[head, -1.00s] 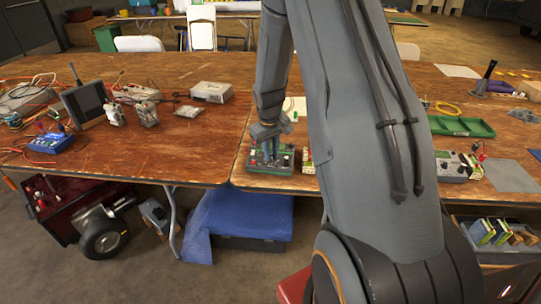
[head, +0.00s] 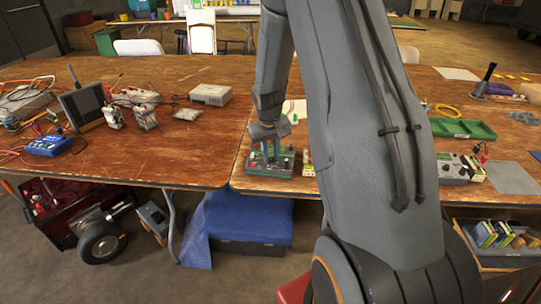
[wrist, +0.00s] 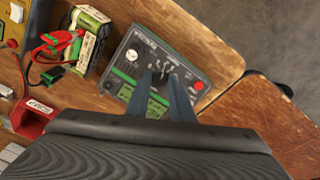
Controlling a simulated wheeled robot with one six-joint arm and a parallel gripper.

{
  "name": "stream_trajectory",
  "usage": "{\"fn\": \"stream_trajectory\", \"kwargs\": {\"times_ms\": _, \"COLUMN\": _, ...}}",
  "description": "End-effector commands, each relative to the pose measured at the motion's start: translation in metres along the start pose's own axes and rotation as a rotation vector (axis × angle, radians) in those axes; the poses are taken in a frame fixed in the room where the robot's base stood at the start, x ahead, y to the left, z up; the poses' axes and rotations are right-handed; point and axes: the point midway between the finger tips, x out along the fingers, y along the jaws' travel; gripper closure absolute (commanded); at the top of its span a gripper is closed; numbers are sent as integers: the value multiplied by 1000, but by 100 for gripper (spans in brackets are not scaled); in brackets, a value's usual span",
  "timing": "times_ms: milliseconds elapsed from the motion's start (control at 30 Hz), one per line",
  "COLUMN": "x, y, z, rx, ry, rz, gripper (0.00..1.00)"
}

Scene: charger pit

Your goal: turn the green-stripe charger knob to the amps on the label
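The green-stripe charger (head: 262,170) sits on the wooden table near its front edge. In the wrist view the charger (wrist: 133,50) is a dark box with green edging, a pale round part, a red part and a greenish display. My gripper (head: 268,145) is above it, pointing down. In the wrist view my gripper (wrist: 161,76) has its two fingers apart, with a gap between them. The tips are over the dial area of the charger face. The fingers partly cover the knob, and its pointer and the scale figures are too small to read.
A battery with a green and white label (wrist: 90,22) and red and black clips stand beside the charger. A red block (wrist: 34,118) is nearby. A blue charger (head: 50,145) is at left, a grey unit (head: 452,167) and a green tray (head: 462,128) at right.

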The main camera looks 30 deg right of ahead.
Motion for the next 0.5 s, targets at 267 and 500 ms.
{"fn": "stream_trajectory", "kwargs": {"times_ms": 267, "x": 0, "y": 0, "z": 1, "rx": 0, "ry": -1, "rz": 0, "gripper": 65}}
{"fn": "stream_trajectory", "kwargs": {"times_ms": 500, "x": -8, "y": 0, "z": 0, "rx": -1, "ry": 0, "rz": 0, "gripper": 65}}
